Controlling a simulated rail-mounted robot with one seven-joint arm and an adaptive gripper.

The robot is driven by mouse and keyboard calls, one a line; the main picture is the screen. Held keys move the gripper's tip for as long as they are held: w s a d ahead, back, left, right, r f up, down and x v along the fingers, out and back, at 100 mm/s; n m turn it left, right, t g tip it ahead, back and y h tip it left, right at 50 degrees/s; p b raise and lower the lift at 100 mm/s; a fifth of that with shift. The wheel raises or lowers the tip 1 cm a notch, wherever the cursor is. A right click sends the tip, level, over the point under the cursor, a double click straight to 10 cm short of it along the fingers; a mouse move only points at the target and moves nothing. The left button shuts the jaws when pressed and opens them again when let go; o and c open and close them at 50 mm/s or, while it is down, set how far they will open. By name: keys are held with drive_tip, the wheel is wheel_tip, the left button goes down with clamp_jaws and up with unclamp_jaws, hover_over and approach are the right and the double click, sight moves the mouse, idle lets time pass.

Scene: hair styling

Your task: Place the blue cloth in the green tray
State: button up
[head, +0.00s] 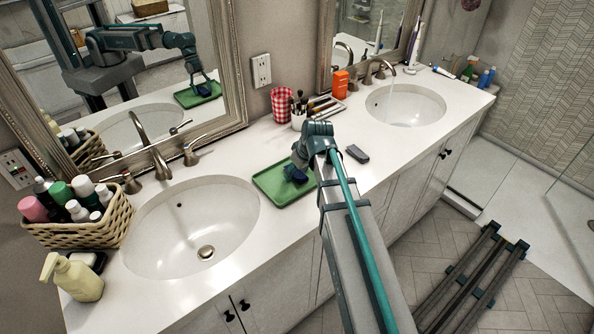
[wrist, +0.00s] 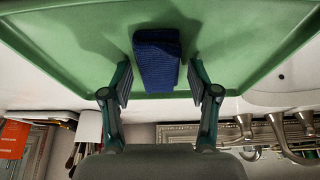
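The green tray (head: 268,184) lies on the white counter between the two sinks. It also fills the upper part of the wrist view (wrist: 60,35). The blue cloth (wrist: 157,60) is a dark, folded, ribbed bundle over the tray's floor, inside its rim; whether it rests fully on the floor is hard to tell. In the head view a small dark blue part of the cloth (head: 294,174) shows beside my gripper. My gripper (wrist: 160,72) is over the tray with its fingers apart, one on each side of the cloth, with narrow gaps. My arm hides the tray's right side in the head view.
A basket of bottles (head: 75,225) and a soap pump (head: 72,278) stand at the left. A red checked cup (head: 283,105), a brush holder (head: 299,118) and an orange box (head: 340,84) stand behind the tray. A dark grey object (head: 357,153) lies to its right.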

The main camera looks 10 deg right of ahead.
drive_tip(key=shift+r, duration=0.1)
drive_tip(key=b+v, duration=0.1)
drive_tip(key=v, duration=1.1)
drive_tip(key=shift+b, duration=0.35)
drive_tip(key=shift+r, duration=0.1)
